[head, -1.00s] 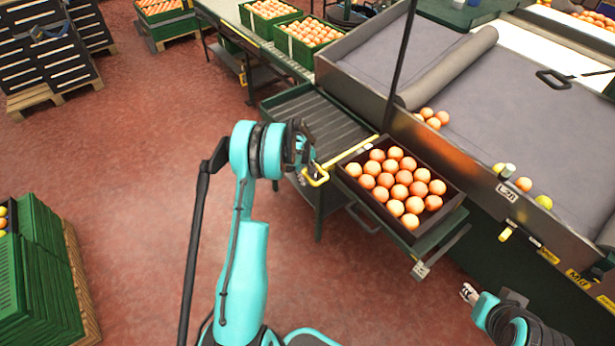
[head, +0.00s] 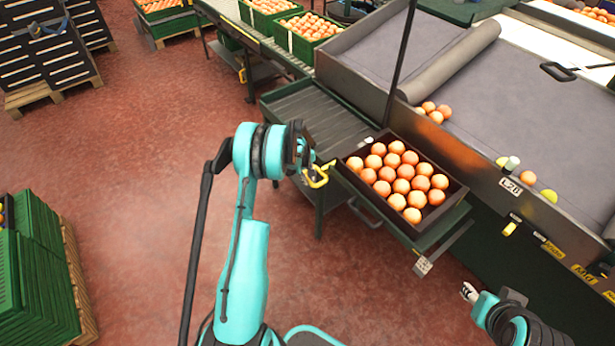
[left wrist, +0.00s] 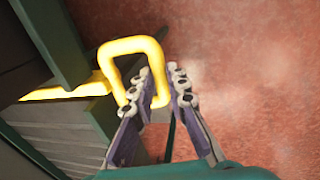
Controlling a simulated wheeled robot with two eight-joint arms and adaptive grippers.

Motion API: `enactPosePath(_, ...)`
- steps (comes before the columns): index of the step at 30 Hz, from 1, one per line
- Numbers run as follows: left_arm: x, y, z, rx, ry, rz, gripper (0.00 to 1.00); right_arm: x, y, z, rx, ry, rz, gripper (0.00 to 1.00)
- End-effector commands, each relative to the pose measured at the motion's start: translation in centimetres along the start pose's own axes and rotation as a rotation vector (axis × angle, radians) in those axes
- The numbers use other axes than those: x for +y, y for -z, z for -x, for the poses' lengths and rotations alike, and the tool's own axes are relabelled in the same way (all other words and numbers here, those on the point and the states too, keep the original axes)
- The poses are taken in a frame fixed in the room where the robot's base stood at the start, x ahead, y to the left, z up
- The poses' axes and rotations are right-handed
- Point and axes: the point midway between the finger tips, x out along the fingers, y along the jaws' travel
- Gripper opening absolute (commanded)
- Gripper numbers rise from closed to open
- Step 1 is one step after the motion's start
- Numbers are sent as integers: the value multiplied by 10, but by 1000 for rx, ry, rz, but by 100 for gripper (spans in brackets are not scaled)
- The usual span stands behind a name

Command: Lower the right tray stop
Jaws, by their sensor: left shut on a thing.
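The yellow tray stop (head: 318,180) has a loop handle at the near left corner of the dark tray (head: 446,211) of oranges. In the head view only the loop and a short piece of bar show; the rest is hidden beside the tray. My left gripper (head: 309,168) is shut on the loop. In the left wrist view, the loop (left wrist: 134,45) stands with one side between the fingers (left wrist: 165,98), and the yellow bar runs left along the roller edge. My right gripper (head: 467,292) hangs low at the right, away from the stop; its finger gap is too small to judge.
A roller conveyor (head: 300,108) lies behind the tray. Green crates (head: 45,270) stand at the lower left. The red floor between is clear.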

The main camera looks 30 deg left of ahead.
Motion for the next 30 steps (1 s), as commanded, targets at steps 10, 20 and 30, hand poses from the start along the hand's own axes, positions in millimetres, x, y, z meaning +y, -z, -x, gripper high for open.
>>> enactPosePath(10,-2,-1,-1,-3,5,0,36,0,0,0,0,0,0,40)
enactPosePath(20,-1,-1,16,-3,4,0,36,0,1,0,0,0,0,40)
enactPosePath(30,-2,-1,88,-3,4,1,36,0,1,1,0,0,0,40)
